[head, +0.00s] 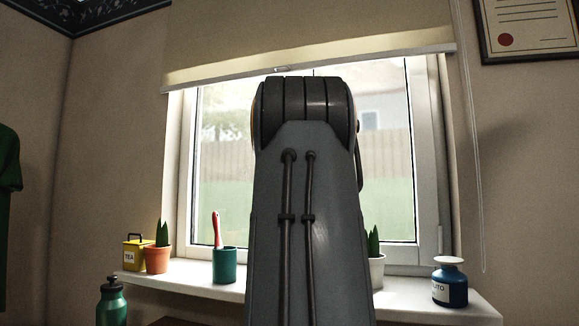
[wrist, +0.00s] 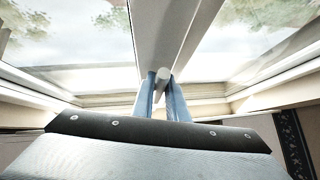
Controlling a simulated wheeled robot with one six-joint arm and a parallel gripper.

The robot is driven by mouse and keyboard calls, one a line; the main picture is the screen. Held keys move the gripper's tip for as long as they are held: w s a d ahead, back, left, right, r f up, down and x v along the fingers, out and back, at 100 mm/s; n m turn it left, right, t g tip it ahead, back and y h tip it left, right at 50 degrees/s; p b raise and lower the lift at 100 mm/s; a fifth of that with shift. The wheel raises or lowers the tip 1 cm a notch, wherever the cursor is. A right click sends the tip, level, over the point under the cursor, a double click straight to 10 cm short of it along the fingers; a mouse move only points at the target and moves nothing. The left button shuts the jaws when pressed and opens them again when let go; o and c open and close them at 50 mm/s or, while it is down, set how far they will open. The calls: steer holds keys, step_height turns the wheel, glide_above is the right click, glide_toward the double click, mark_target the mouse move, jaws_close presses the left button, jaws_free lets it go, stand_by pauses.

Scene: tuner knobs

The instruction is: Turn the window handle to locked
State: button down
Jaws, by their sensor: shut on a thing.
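In the wrist view, the two blue fingers of my gripper (wrist: 164,80) are shut on the window handle (wrist: 163,72). Its pale, rounded end shows between the fingertips, in front of a white window bar (wrist: 158,30). How far the handle is turned cannot be told, since the rest of it is hidden. In the head view, the white window (head: 430,150) stands behind my raised arm, which hides the gripper and the handle.
The sill (head: 200,283) holds a yellow tea tin (head: 136,255), a potted plant (head: 157,258), a teal cup (head: 227,265), a white pot (head: 377,270) and a blue jar (head: 450,285). A blind (head: 310,40) hangs above. A green bottle (head: 112,302) stands at lower left.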

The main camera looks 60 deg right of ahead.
stand_by(0.3)
steer(key=c, duration=1.7)
jaws_free()
steer(key=shift+w, duration=0.1)
steer(key=shift+c, duration=0.2)
steer(key=shift+f, duration=0.1)
steer(key=v, duration=0.7)
steer(key=shift+a+f, duration=0.25)
